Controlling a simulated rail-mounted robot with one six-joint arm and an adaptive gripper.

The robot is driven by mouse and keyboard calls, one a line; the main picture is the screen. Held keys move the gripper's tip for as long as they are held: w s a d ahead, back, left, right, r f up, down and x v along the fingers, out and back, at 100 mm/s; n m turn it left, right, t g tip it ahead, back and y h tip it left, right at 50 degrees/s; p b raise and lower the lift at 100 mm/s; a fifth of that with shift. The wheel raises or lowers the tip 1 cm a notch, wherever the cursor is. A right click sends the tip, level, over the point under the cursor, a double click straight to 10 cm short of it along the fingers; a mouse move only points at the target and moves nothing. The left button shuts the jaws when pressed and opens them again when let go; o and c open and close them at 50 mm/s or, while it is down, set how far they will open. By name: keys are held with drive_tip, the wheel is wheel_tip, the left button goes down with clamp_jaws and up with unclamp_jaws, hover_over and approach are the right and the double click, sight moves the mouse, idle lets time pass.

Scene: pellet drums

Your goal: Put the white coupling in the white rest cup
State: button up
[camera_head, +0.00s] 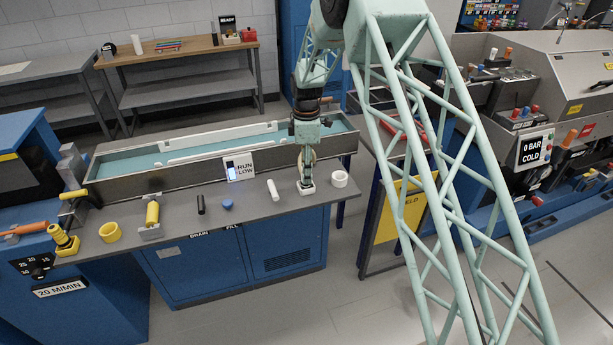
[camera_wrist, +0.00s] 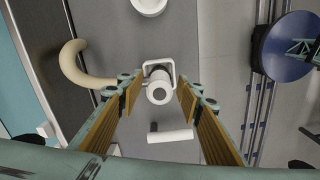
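The white coupling (camera_wrist: 158,92) is a short cylinder at a white square bracket, seen end-on in the wrist view. My gripper (camera_wrist: 158,88) is open around it, with a finger on each side and gaps showing between pads and coupling. In the head view my gripper (camera_head: 306,168) points down over the bench, largely hiding the coupling. The white rest cup (camera_head: 340,179) is a ring on the bench just right of my gripper. Part of it shows at the top of the wrist view (camera_wrist: 150,6); no coupling shows in it.
A white cylinder (camera_head: 273,190) lies left of my gripper. A beige curved pipe (camera_wrist: 76,66) is close to my left finger. A blue cap (camera_head: 227,204), black cylinder (camera_head: 201,204), yellow coupling (camera_head: 152,213) and yellow ring (camera_head: 110,231) stand farther left. A long trough (camera_head: 130,183) runs behind.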

wheel_tip(320, 180, up, 10)
drive_tip(key=shift+f, duration=0.1)
idle(0.4)
idle(0.9)
